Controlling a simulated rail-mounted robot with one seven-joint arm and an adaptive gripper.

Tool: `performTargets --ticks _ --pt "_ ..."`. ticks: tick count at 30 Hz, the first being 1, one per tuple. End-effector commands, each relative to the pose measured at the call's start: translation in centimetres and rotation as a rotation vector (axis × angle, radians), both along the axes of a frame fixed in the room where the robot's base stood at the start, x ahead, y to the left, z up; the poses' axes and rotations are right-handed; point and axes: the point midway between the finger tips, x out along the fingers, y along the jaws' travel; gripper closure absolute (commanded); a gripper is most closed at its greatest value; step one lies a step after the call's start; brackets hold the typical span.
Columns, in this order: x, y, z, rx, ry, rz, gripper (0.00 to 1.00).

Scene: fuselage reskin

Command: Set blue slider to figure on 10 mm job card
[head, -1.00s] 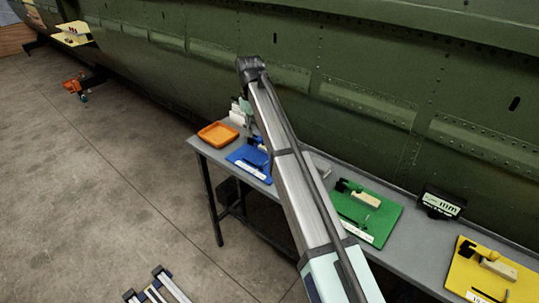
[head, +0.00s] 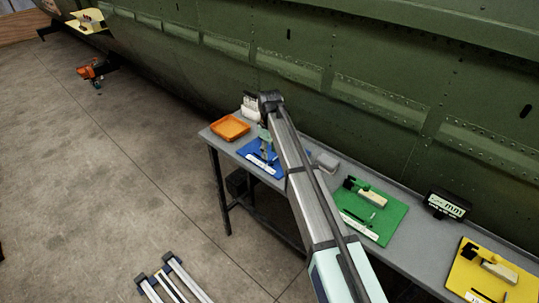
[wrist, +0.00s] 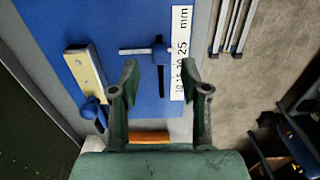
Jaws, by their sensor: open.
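The blue board (head: 246,151) lies at the left part of the bench and fills the middle of the wrist view (wrist: 120,25). On it, a blue slider (wrist: 159,48) with a grey crossbar sits at the upper end of a dark slot, beside the figure 25 on the white mm scale (wrist: 183,45). Lower figures run down the strip toward my gripper. My gripper (wrist: 160,75) is open above the board, its fingertips on either side of the slot, apart from the slider. In the head view my gripper (head: 266,142) partly covers the board.
A wooden block (wrist: 88,72) with a blue clamp stands left of the slot. An orange tray (head: 230,127) is left of the blue board. Green (head: 385,222) and yellow (head: 510,273) boards lie rightward. A black sign (head: 446,204) ending in "mm" stands behind; its figure is unclear.

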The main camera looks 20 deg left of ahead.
Motion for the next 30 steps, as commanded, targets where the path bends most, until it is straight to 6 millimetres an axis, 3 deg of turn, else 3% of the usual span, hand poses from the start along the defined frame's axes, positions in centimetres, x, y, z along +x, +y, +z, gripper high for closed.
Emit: performTargets --ticks 9,19,20,23,30 --pt "0.0 0.0 -3.1 0.000 0.000 0.000 0.54" --pt "0.0 0.0 -3.5 0.001 -0.001 0.000 0.54" --pt "0.0 0.0 -3.5 0.001 -0.001 0.000 0.61" --pt "0.0 0.0 -3.5 0.001 -0.001 0.000 0.97" --pt "0.1 0.2 -3.5 0.001 0.000 0.000 1.00"
